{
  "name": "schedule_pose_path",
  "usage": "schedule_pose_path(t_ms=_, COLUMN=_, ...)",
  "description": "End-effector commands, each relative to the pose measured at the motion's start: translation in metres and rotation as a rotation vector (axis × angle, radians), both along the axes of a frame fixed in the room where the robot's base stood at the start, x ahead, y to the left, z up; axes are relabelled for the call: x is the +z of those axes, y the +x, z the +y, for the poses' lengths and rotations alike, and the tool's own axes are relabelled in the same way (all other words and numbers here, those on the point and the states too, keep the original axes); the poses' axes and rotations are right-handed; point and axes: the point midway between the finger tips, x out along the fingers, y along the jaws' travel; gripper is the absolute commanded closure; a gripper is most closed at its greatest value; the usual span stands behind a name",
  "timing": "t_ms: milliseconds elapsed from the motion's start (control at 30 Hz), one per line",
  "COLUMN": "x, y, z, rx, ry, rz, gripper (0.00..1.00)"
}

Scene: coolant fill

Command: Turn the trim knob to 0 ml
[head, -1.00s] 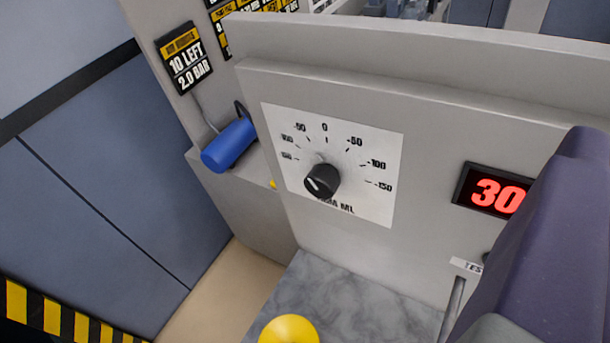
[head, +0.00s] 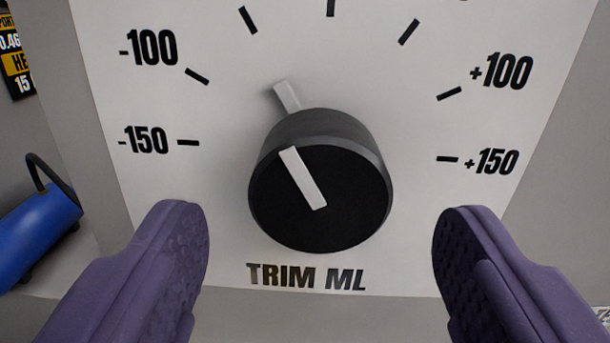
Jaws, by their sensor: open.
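The trim knob (head: 320,190) is a black round knob with a white line on its face, on a white dial plate (head: 225,235) marked TRIM ML. The line and a white pointer tab (head: 287,96) behind the knob point up and left, roughly at the tick (head: 248,20) between the -100 tick and the top-centre tick (head: 331,7). The numbers for these upper ticks are out of view. My gripper (head: 320,235) is open, with one purple finger low on each side of the knob. Neither finger appears to touch it.
A blue cylinder (head: 38,225) with a black handle is at the left edge, beside the panel. A black and yellow sign (head: 15,55) shows at the upper left. The dial face around the knob is clear.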

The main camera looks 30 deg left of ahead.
Motion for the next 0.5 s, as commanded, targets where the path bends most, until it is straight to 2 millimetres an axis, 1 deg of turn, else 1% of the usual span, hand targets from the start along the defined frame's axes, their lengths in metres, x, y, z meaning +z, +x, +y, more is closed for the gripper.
schedule_pose_path(t_ms=33, x=-0.002, y=0.008, z=0.004, rx=-0.001, ry=-0.002, rz=-0.001, gripper=0.24)
schedule_pose_path(t_ms=100, x=-0.001, y=0.017, z=0.009, rx=-0.001, ry=-0.002, rz=-0.001, gripper=0.24)
schedule_pose_path(t_ms=200, x=-0.001, y=0.026, z=0.014, rx=0.000, ry=-0.001, rz=0.000, gripper=0.24)
schedule_pose_path(t_ms=300, x=0.000, y=0.031, z=0.017, rx=0.000, ry=-0.001, rz=0.000, gripper=0.24)
schedule_pose_path(t_ms=500, x=0.000, y=0.031, z=0.017, rx=0.001, ry=-0.001, rz=0.001, gripper=0.24)
